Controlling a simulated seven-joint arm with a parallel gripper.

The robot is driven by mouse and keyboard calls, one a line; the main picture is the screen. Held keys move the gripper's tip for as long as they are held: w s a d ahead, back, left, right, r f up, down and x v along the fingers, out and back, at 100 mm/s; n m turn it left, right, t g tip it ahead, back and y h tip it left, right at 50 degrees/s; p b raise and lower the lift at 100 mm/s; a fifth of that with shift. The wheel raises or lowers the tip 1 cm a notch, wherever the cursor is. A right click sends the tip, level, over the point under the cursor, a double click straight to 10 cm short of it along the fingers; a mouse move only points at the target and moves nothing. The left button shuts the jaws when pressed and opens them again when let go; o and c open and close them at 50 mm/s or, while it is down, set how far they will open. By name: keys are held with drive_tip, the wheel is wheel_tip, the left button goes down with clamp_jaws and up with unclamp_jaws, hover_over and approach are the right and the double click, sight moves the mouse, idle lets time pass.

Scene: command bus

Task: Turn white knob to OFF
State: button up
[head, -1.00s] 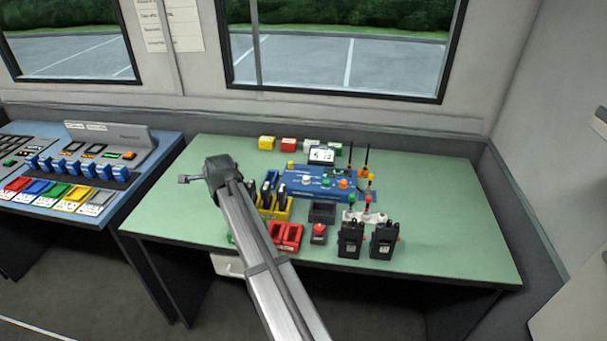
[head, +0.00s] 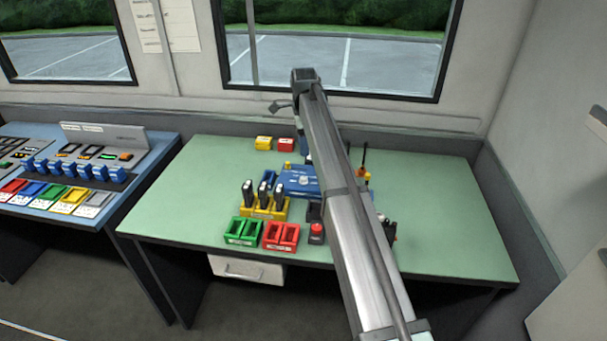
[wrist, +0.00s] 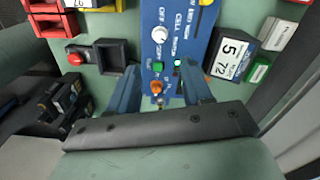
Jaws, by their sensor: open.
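The white knob (wrist: 159,35) is on the blue panel (wrist: 187,20) in the wrist view, with OFF lettering beside it. Its pointer direction is too small to tell. It also shows in the head view (head: 303,180), just left of my arm. My gripper (wrist: 157,72) is open and empty above the panel, its two fingers straddling the panel's orange and green controls. The knob lies beyond the fingertips, apart from them. In the head view my gripper (head: 278,106) is raised above the table's back edge.
An orange knob (wrist: 156,87) and a green button (wrist: 157,66) share the panel. A display reading 5 72 (wrist: 231,59) stands beside it. Red (head: 281,236), green (head: 243,231) and yellow (head: 263,211) holders sit in front. The green table (head: 175,200) is bare at far left and right.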

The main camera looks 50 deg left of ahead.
sight(303, 178)
wheel_tip(303, 178, down, 12)
idle(0.5)
clamp_jaws()
idle(0.4)
